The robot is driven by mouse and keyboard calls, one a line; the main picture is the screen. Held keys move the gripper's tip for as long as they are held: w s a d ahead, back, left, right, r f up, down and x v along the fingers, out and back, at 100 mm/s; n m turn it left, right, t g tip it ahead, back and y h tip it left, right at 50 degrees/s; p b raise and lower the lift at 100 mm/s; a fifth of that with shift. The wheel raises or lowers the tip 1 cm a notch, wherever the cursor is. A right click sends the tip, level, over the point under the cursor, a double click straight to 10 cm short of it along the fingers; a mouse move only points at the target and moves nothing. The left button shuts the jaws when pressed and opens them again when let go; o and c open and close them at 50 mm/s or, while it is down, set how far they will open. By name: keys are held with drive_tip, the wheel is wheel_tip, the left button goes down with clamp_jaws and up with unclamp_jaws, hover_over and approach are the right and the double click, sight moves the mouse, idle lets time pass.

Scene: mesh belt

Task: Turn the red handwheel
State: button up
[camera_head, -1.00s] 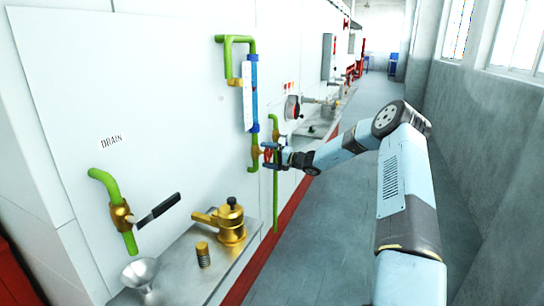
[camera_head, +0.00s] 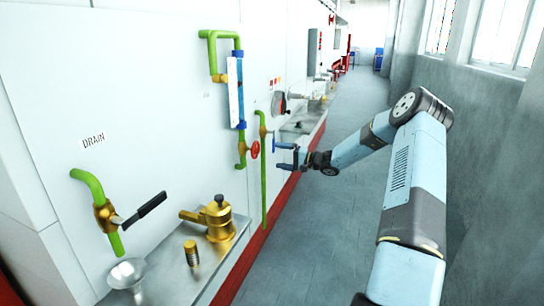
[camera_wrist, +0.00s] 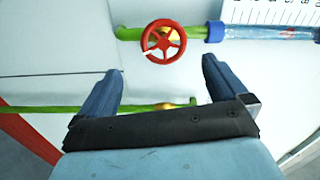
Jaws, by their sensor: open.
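The red handwheel (camera_head: 255,149) sits on a brass valve at the foot of the green and blue pipe on the white wall panel. In the wrist view the handwheel (camera_wrist: 163,41) shows whole, with its spokes, beyond the fingertips and near the top. My gripper (camera_head: 277,156) is open and empty, a short way to the right of the handwheel and apart from it. In the wrist view my gripper (camera_wrist: 158,72) has its two blue fingers spread wide, with only bare wall and part of a green pipe showing between them.
A thin green pipe (camera_head: 263,190) runs down the wall near my gripper. A black-handled drain valve (camera_head: 105,214), a brass pot (camera_head: 219,219) and a metal funnel (camera_head: 127,273) are at the lower left. The floor (camera_head: 310,235) to the right is clear.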

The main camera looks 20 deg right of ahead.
drive_tip(key=shift+s+d, duration=0.4)
drive_tip(key=shift+d, duration=0.1)
